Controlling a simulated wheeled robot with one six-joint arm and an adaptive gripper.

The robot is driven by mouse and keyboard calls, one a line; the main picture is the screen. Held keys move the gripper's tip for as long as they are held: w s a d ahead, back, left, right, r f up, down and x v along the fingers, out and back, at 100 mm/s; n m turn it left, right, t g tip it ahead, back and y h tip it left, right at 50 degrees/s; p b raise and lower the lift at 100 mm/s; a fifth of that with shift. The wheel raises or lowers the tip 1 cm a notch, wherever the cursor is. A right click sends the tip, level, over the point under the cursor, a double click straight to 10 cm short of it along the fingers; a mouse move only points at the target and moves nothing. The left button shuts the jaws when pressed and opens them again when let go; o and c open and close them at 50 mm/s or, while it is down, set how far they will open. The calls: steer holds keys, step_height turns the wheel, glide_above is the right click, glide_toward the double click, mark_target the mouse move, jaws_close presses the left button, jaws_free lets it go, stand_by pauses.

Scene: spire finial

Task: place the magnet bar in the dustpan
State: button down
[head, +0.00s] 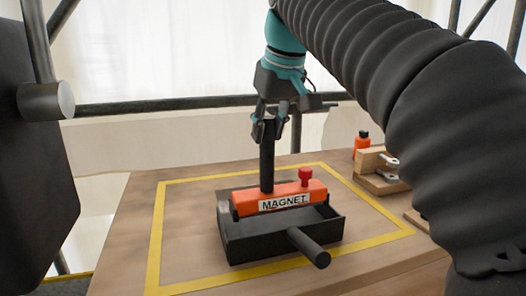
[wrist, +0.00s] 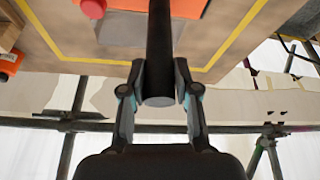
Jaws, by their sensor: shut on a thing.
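The magnet bar (head: 248,204) is an orange block with a white MAGNET label, a red knob and an upright black handle. The black dustpan (head: 275,240) stands on the table with its handle toward the front right. In the head view the bar lies level over the back part of the dustpan; I cannot tell whether it touches the pan. My gripper (head: 268,128) is above it, shut on the upper end of the black handle. In the wrist view my gripper (wrist: 160,98) has the handle between its fingers, and only part of the orange bar (wrist: 188,7) shows.
Yellow tape (head: 156,230) frames the dustpan area on the wooden table (head: 120,240). An orange bottle (head: 361,143) and a wooden block with metal fittings (head: 372,172) stand at the right. Scaffold poles (head: 170,105) run behind the table. The tabletop left of the pan is clear.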

mark_target(263, 151)
steer(key=shift+s+b+x, duration=0.15)
steer(key=shift+s+x, duration=0.05)
steer(key=shift+x, duration=0.6)
steer(key=shift+s+b+x, duration=0.1)
steer(key=shift+s+x, duration=0.05)
steer(key=shift+x, duration=0.6)
steer(key=shift+s+b+x, duration=0.15)
steer(key=shift+s+x, duration=0.05)
steer(key=shift+x, duration=0.6)
steer(key=shift+f, duration=0.35)
steer(key=c, duration=0.9)
jaws_free()
steer(key=shift+o, duration=0.2)
steer(key=v, duration=1.2)
steer(key=shift+p, duration=0.4)
steer(key=shift+r, duration=0.15)
